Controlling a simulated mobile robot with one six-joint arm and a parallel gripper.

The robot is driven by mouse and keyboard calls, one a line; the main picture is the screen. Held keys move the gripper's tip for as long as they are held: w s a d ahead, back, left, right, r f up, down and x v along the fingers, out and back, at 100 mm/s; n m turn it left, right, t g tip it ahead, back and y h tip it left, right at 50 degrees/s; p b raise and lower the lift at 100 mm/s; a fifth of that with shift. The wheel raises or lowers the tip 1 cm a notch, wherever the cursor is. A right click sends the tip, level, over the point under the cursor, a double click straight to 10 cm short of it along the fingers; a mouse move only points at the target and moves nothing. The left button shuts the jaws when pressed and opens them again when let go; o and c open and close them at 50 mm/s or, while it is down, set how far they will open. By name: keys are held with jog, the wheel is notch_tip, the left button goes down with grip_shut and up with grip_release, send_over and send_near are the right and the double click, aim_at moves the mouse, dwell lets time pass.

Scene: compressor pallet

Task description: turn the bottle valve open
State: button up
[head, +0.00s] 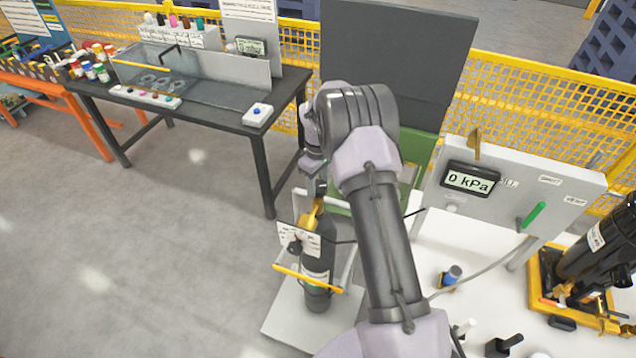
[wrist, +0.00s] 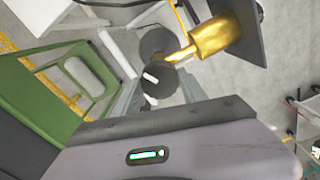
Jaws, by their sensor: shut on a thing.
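A dark gas bottle (head: 317,265) stands upright in a light frame on a pale base. In the wrist view, the brass part (wrist: 210,37) and a dark round knob (wrist: 160,79) with a white mark show beyond my gripper's body.
A white tag (head: 299,238) hangs at the bottle's neck, and a yellow bar (head: 305,278) crosses its front. A grey panel (head: 540,190) with a "0 kPa" display (head: 470,180) and green lever (head: 535,213) stands right. A dark workbench (head: 225,95) stands at left. Floor left is clear.

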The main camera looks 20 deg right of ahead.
aim_at(317, 186)
jog(key=shift+n, duration=0.4)
jog(key=o, duration=1.4)
jog(key=shift+c, duration=0.2)
notch_tip(317, 186, up, 18)
jog(key=p, duration=0.2)
jog(key=shift+f, duration=0.25)
jog(key=shift+a, duration=0.1)
